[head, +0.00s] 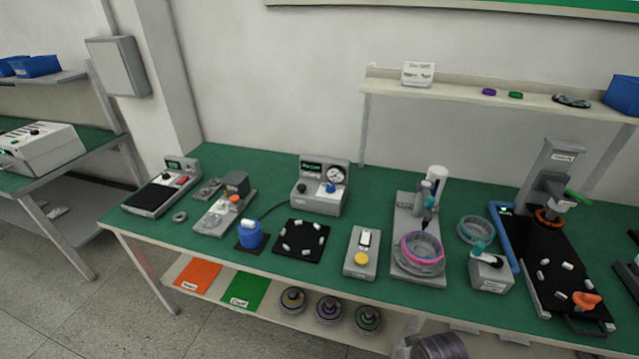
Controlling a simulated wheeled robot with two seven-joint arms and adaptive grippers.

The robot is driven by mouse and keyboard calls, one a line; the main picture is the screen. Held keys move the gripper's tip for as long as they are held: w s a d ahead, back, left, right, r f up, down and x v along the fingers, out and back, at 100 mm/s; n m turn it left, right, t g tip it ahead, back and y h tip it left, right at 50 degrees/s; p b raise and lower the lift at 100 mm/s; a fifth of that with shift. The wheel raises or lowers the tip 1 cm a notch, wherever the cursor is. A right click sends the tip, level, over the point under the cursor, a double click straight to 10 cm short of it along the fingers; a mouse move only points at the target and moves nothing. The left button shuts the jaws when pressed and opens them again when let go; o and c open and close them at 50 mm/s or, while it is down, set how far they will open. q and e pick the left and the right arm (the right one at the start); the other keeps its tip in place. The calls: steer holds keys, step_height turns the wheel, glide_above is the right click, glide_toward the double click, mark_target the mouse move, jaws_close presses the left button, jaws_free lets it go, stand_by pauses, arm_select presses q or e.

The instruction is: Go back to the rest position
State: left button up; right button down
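Neither my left gripper nor my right gripper shows in the head view, and no arm of mine crosses the picture. The long workbench with a green top (270,176) stands in front of me. On it are a grey gauge box (318,190), a stand with a pink-ringed hub part (421,252), a lever press (550,180) and a black plate with several white pieces (301,240).
A scale-like device (162,190) and a blue cylinder (251,236) stand on the left half. A lower shelf holds an orange sheet (198,274), a green sheet (245,288) and several round hubs (329,308). A wall shelf (460,92) runs behind. Floor is clear at left front.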

steer(key=s+d+f+g, duration=0.1)
steer(key=s+f, duration=0.2)
steer(key=f, duration=1.1)
steer(key=s+f, duration=0.3)
steer(key=f, duration=1.2)
arm_select(q)
steer(key=shift+d, duration=0.1)
arm_select(e)
steer(key=s+d+f, duration=0.2)
steer(key=s+f, duration=0.6)
steer(key=s, duration=0.2)
steer(key=s+d+f+g, duration=0.1)
steer(key=s+d+f, duration=0.1)
steer(key=s+f, duration=0.6)
steer(key=shift+s+d, duration=0.25)
steer(key=shift+s, duration=0.75)
steer(key=shift+n, duration=0.3)
